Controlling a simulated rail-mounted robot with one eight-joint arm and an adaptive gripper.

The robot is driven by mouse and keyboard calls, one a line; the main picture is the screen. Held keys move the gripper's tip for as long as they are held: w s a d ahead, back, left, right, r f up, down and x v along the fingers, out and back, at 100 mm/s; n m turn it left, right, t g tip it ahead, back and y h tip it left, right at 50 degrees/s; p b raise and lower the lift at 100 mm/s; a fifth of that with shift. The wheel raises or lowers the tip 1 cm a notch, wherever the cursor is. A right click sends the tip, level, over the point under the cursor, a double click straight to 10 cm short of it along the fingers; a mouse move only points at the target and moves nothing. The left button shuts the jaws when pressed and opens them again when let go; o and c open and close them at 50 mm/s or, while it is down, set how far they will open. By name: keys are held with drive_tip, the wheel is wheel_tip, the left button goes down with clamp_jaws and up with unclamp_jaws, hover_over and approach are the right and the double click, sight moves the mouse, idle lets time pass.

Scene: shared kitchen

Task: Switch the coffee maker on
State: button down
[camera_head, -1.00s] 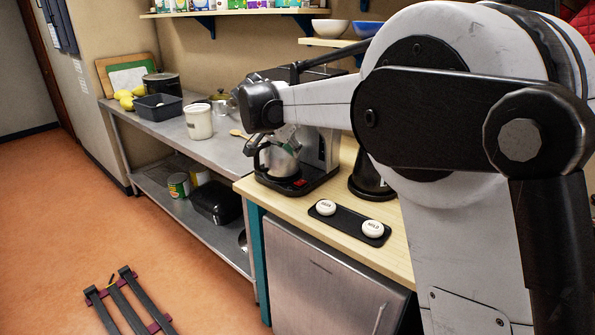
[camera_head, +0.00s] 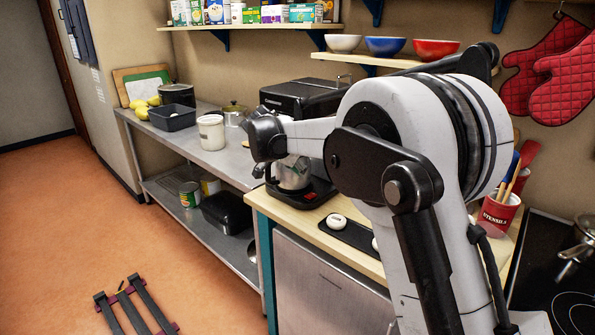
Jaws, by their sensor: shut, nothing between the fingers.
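The coffee maker (camera_head: 300,96) is a black machine at the left end of the wooden counter. Its upper middle is partly hidden behind my arm. A silver carafe (camera_head: 292,176) sits on its black base. A small red switch (camera_head: 310,196) shows on the front of the base, right of the carafe; its on or off position is too small to tell. My gripper (camera_head: 284,158) is shut and empty, in front of the machine by the top of the carafe. Its fingertips are small and hard to make out, and I cannot tell whether they touch anything.
Two round white lidded items, one the white shaker (camera_head: 337,220), are on a black tray (camera_head: 352,236) in front. A steel side table (camera_head: 222,160) holds a white tub (camera_head: 211,132) and a black bin (camera_head: 172,117). A red utensil crock (camera_head: 497,214) stands right of my arm.

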hover_over(311, 195)
drive_tip(key=s+a, duration=0.1)
drive_tip(key=f, duration=0.5)
drive_tip(key=shift+s+f, duration=0.1)
drive_tip(key=shift+s, duration=0.1)
drive_tip(key=shift+s+a+f, duration=0.1)
drive_tip(key=shift+f, duration=0.45)
drive_tip(key=shift+s+a+f, duration=0.1)
drive_tip(key=shift+f, duration=1.05)
